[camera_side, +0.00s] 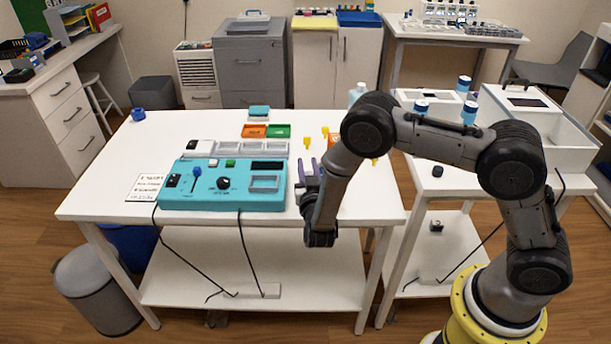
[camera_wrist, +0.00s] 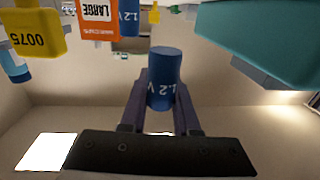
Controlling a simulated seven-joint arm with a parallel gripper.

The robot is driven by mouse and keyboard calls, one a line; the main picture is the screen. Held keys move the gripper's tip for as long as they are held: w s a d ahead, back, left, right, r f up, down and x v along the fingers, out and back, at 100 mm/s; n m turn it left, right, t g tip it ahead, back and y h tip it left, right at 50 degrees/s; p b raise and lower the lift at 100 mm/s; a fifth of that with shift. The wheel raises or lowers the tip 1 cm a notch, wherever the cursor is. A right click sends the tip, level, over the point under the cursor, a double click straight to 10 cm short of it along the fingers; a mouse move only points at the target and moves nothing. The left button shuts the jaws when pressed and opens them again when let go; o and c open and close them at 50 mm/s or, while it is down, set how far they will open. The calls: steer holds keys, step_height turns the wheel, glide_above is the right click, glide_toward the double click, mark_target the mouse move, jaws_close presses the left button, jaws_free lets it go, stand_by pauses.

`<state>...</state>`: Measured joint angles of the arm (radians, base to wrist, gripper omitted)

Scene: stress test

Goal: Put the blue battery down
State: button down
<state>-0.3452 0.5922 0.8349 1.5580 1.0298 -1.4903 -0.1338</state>
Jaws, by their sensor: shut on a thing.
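The blue battery (camera_wrist: 165,72), marked "1.2 V", is between the two purple fingers of my gripper (camera_wrist: 163,98) in the wrist view. The fingers are shut on its sides, and one end sticks out beyond them. In the side view my gripper (camera_side: 308,170) is at the right end of the teal test device (camera_side: 222,199), over the white table (camera_side: 345,207). I cannot make out the held battery in the side view. Whether it touches any surface cannot be told.
A second blue battery (camera_wrist: 128,18), an orange box (camera_wrist: 98,20) and a yellow tag (camera_wrist: 35,35) show in the wrist view. Orange (camera_side: 254,130) and green (camera_side: 278,130) trays lie behind the device. A blue object (camera_side: 138,114) stands at the table's far left. The table's left side has free room.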

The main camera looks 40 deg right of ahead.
steer(key=shift+w+f, duration=0.25)
steer(key=shift+f, duration=0.7)
steer(key=shift+w+f, duration=0.2)
steer(key=shift+f, duration=0.7)
steer(key=shift+f, duration=0.1)
steer(key=shift+f, duration=0.15)
steer(key=c, duration=0.7)
jaws_free()
steer(key=shift+o, duration=0.2)
